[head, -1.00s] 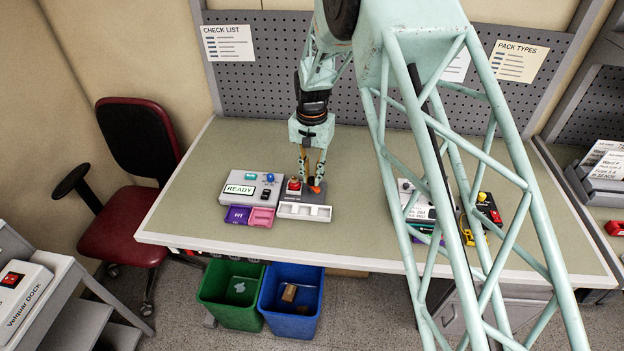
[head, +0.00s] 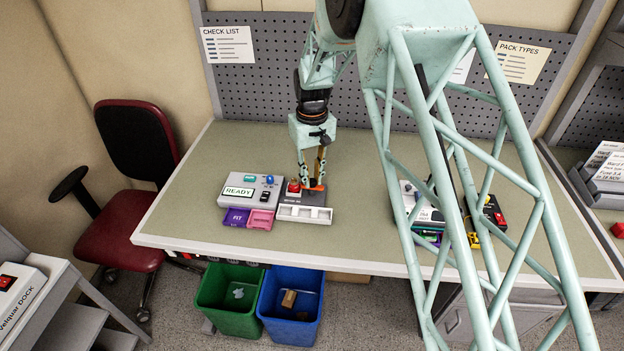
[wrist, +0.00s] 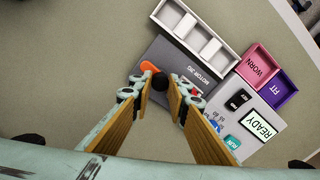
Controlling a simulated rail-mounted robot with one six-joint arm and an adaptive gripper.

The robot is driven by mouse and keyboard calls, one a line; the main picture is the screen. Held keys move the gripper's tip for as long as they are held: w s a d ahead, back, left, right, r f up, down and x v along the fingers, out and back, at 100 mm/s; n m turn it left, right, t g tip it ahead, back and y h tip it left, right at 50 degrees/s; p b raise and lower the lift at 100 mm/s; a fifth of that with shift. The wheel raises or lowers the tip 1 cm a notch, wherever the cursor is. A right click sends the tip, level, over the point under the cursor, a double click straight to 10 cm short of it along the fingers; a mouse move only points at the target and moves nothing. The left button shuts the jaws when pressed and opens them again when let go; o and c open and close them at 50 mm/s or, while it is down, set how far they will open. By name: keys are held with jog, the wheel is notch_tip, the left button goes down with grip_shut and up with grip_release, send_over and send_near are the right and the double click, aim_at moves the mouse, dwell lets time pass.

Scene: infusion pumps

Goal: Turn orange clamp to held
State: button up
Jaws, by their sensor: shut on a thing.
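The orange clamp (head: 317,187) is at the back right of the grey motor jig (head: 304,198). In the wrist view its orange lever (wrist: 149,67) sticks out past the fingertips, beside a dark round part (wrist: 160,81) between them. My gripper (head: 313,181) points down over the jig's back edge, with its fingers closed in around the clamp. It also shows in the wrist view (wrist: 160,82). The fingers hide part of the clamp. A red knob (head: 294,185) stands at the jig's back left. White empty compartments (head: 304,213) line the jig's front.
A grey unit reading READY (head: 264,181) stands left of the jig, with purple FIT (head: 236,217) and pink WORN (head: 260,219) trays in front. Green (head: 229,302) and blue (head: 292,307) bins stand below. More devices sit right, behind my arm. The tabletop behind is clear.

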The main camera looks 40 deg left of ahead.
aim_at(312, 180)
jog(key=shift+n, duration=0.4)
jog(key=o, duration=0.8)
jog(key=shift+o, duration=0.2)
jog(key=shift+r, duration=0.1)
notch_tip(312, 180, up, 12)
dwell(0.6)
dwell(0.5)
